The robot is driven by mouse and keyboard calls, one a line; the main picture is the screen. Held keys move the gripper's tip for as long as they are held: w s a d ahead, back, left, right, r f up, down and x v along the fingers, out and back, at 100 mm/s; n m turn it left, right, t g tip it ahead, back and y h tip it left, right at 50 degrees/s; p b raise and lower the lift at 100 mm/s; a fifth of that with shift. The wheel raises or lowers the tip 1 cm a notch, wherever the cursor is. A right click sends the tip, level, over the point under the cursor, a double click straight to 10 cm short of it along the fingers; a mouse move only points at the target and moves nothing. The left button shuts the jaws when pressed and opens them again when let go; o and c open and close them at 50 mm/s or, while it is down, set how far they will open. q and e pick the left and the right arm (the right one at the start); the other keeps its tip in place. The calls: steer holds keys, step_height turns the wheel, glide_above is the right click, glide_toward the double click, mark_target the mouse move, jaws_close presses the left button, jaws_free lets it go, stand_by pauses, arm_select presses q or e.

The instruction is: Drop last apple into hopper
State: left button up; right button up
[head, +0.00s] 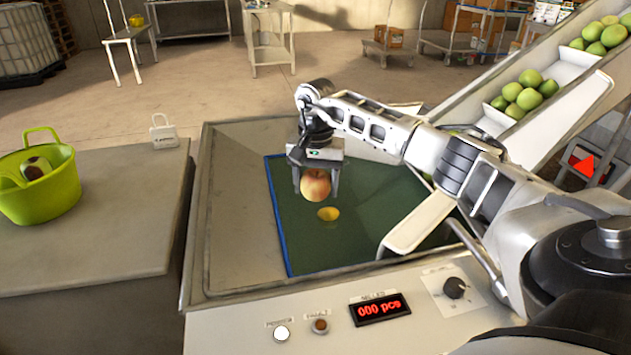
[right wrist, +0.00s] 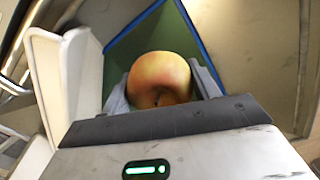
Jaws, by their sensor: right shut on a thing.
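A red and yellow apple (head: 315,185) is held between the fingers of my right gripper (head: 316,182). The right gripper is shut on it and points down above the green, blue-edged surface (head: 375,215) inside the grey hopper (head: 228,230). In the right wrist view the apple (right wrist: 160,80) sits between the two fingers, with the green surface behind it. A small yellow round thing (head: 328,214) shows on the green surface just below the apple. My left gripper is not in view.
A conveyor (head: 570,65) carries green fruit at right.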

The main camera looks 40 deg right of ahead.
mark_target(316, 197)
step_height(316, 197, down, 4)
steer(key=b, duration=0.2)
steer(key=shift+b, duration=0.3)
steer(key=o, duration=1.2)
steer(key=shift+c, duration=0.2)
step_height(316, 197, up, 16)
steer(key=shift+p, duration=0.55)
